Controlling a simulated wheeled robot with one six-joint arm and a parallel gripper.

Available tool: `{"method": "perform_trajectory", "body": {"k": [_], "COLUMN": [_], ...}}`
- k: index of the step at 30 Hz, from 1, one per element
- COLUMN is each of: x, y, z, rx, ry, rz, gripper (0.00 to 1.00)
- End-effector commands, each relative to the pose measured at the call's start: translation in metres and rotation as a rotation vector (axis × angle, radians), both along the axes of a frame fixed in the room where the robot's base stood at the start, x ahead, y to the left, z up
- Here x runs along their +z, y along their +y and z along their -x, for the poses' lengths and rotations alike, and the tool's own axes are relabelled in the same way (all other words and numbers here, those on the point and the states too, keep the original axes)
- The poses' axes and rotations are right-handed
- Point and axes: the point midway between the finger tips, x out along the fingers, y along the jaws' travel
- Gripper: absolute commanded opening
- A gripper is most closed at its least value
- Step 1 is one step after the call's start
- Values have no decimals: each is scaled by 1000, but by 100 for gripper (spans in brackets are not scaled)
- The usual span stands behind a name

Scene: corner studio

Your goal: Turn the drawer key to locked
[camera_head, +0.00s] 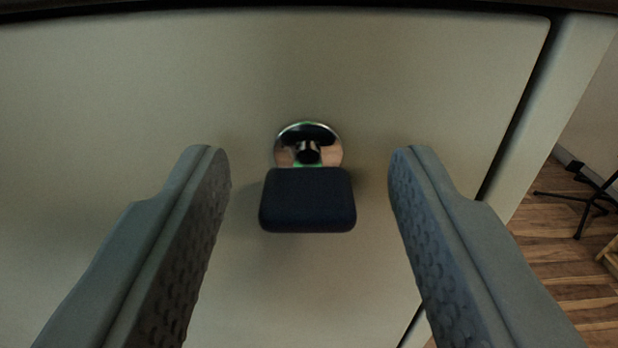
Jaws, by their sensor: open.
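The drawer key has a dark, rounded square head (307,200) and sits in a shiny round metal lock (325,150) on the pale drawer front (120,90). The key head looks wide and flat, with its broad side lying left to right in the picture. A small patch of green shows at the lock just above the key head. My gripper (308,165) is open, with one grey finger to the left of the key and one to the right. Clear gaps show between the key head and both fingers. The key's shaft is mostly hidden behind its head.
A dark edge (300,6) runs along the top of the drawer front. A dark gap and a pale side panel (545,110) border it on the right. Beyond are a wooden floor (560,240) and a black stand's legs (585,200).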

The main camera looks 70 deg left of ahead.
Motion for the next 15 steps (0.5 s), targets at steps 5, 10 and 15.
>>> {"method": "perform_trajectory", "body": {"k": [5,10,15], "x": [0,0,0], "y": [0,0,0], "z": [0,0,0], "rx": [0,0,0], "ry": [0,0,6], "rz": [0,0,-2], "gripper": [29,2,2]}}
